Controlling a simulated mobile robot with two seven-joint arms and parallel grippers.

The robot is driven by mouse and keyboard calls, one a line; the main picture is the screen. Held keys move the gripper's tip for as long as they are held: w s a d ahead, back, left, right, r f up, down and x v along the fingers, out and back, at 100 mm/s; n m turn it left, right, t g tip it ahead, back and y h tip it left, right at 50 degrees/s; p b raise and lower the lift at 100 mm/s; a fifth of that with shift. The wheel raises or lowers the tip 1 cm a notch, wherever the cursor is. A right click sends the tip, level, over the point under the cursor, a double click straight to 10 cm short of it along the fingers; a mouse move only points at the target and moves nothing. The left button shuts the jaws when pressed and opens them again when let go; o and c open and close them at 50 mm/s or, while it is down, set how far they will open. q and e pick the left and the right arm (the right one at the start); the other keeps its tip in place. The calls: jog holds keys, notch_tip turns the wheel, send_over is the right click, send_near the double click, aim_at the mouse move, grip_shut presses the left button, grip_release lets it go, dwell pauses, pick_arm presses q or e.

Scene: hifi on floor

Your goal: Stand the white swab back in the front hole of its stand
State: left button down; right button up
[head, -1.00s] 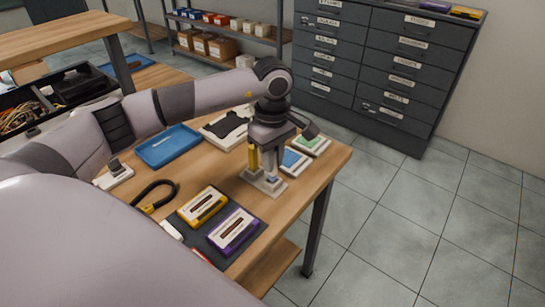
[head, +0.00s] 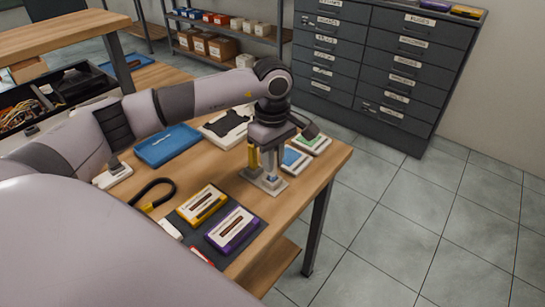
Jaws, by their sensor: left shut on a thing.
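The stand (head: 281,187) is a small light grey block with a flat base near the right end of the wooden table. My left gripper (head: 269,176) points straight down over the stand, its fingertips close above the base. It is shut on the white swab, which is mostly hidden between the fingers. I cannot tell whether the swab's lower end is in the front hole. A yellow upright piece (head: 253,158) shows at the left of the fingers. My right gripper is not in view.
A yellow cassette (head: 202,204) and a purple cassette (head: 233,231) lie on a dark mat in front. A blue tray (head: 167,145) is to the left, a black cable loop (head: 153,192) nearer. Two small flat boxes (head: 312,143) lie just behind the stand. The table's right edge is close.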

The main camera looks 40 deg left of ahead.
pick_arm(q)
jog(key=shift+f+b, duration=0.6)
jog(key=shift+f, duration=0.1)
dwell(1.1)
jog(key=c, duration=1)
grip_release()
jog(key=shift+r, duration=0.1)
notch_tip(320, 180, up, 7)
jog(key=shift+f+b, duration=0.2)
jog(key=shift+b, duration=0.1)
jog(key=shift+r, duration=0.5)
jog(key=shift+r+p, duration=2.15)
jog(key=shift+r, duration=0.6)
